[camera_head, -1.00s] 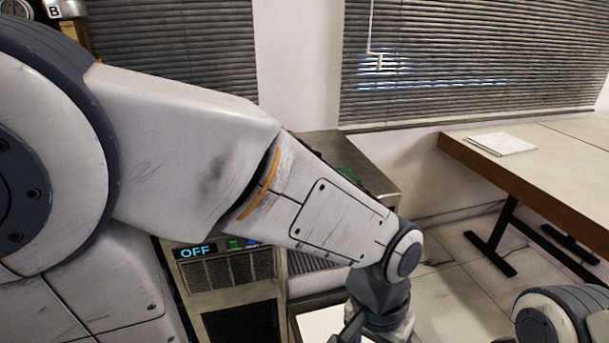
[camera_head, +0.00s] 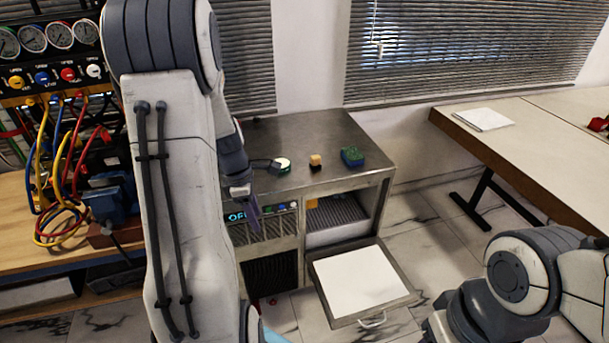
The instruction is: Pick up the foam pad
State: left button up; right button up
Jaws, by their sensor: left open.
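I cannot tell for sure which thing is the foam pad. On the metal cabinet top (camera_head: 300,131) stand a small tan block with a dark base (camera_head: 315,161), a blue-green block (camera_head: 352,156) and a round pale-topped green thing (camera_head: 284,163). A flat white sheet or pad (camera_head: 357,281) lies on the open tray at the cabinet's lower front. My left gripper (camera_head: 251,203) is partly hidden by my arm; it hangs open at the cabinet's front left edge, left of the small items, with nothing seen in it. My right gripper is out of view.
A gauge panel (camera_head: 45,60) with coloured hoses and a vise (camera_head: 112,203) stand on a wooden bench at left. A yellow item (camera_head: 311,203) shows inside the cabinet opening. A long table (camera_head: 540,150) with a white paper stack (camera_head: 484,119) is at right.

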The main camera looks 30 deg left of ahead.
aim_at(315, 160)
jog(key=z, duration=0.4)
jog(key=i, duration=1.3)
jog(key=u, duration=0.55)
jog(key=i, duration=0.45)
jog(key=u, duration=0.35)
